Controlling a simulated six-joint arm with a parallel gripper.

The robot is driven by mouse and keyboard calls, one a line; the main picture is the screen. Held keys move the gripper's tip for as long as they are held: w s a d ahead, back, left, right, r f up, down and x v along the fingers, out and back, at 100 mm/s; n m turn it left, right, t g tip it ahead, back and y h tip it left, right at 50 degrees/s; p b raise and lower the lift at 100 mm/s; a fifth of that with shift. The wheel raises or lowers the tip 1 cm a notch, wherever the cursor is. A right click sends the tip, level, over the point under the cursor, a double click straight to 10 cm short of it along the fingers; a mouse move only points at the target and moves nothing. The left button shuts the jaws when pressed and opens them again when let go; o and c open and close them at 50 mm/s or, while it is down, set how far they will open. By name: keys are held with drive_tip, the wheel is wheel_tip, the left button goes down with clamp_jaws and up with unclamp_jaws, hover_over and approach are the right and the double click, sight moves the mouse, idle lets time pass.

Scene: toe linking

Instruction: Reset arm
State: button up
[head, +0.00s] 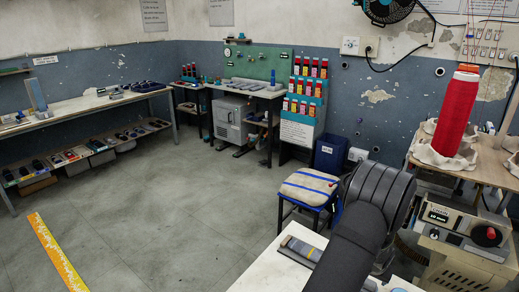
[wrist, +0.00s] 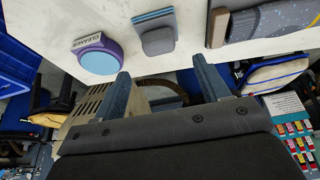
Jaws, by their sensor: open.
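My gripper (wrist: 161,68) shows in the wrist view with its two blue-grey fingers spread wide and nothing between them. The fingertips are near the edge of a white table (wrist: 120,20), and floor-level things show beyond. In the head view my dark arm reaches up from the bottom right of centre, and the gripper's fingers cannot be made out there.
On the table are a purple-and-blue round tub (wrist: 98,58) labelled cleaner, a grey-blue pad (wrist: 155,35) and a tray (wrist: 216,28) with a grey piece. A cushioned stool (head: 308,187) stands behind the table. A red thread cone (head: 458,115) stands at right. The middle floor is clear.

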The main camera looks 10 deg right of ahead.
drive_tip(key=x, duration=0.9)
drive_tip(key=shift+r, duration=0.2)
